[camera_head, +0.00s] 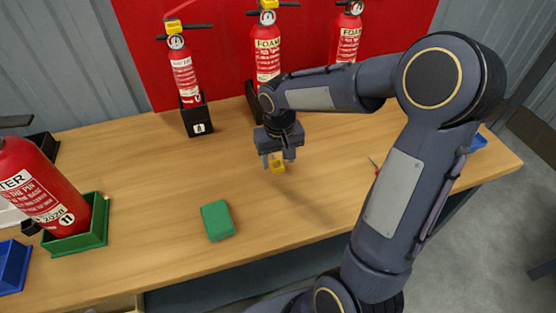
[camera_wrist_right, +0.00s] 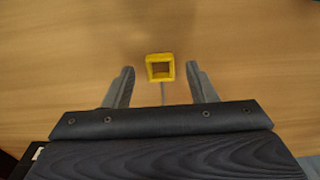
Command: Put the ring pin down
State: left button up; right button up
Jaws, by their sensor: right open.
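The ring pin (camera_wrist_right: 160,68) has a square yellow ring and a thin grey shank. In the head view the yellow ring (camera_head: 278,167) shows just below the fingers of my right gripper (camera_head: 279,157). In the right wrist view, my right gripper (camera_wrist_right: 161,88) is open, with one finger on each side of the pin and a clear gap on both sides. The shank runs back between the fingers, and its end is hidden by the gripper body. I cannot tell whether the pin touches the wooden table (camera_head: 150,190). My left gripper is not in view.
Several red extinguishers stand around: one in a black holder (camera_head: 197,119), others along the red back panel (camera_head: 215,60), one in a green tray (camera_head: 84,240) at left. A green block (camera_head: 218,220) lies front-centre. A blue bin (camera_head: 12,266) is at the left edge. The table's centre-left is clear.

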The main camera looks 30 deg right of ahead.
notch_tip(320, 180, up, 10)
jog(key=p, duration=0.2)
jog(key=s+a+t+y, duration=0.2)
jog(key=s+a, duration=0.1)
jog(key=s, duration=0.6)
jog(key=s+a+n+t+y, duration=0.1)
jog(key=s+a, duration=0.3)
jog(key=s, duration=0.6)
jog(key=shift+f+t+y, duration=0.3)
jog(key=shift+t+y, duration=0.2)
jog(key=shift+t, duration=0.4)
notch_tip(320, 180, up, 10)
jog(key=p, duration=0.9)
jog(key=shift+r+p, duration=0.15)
jog(key=shift+p, duration=0.25)
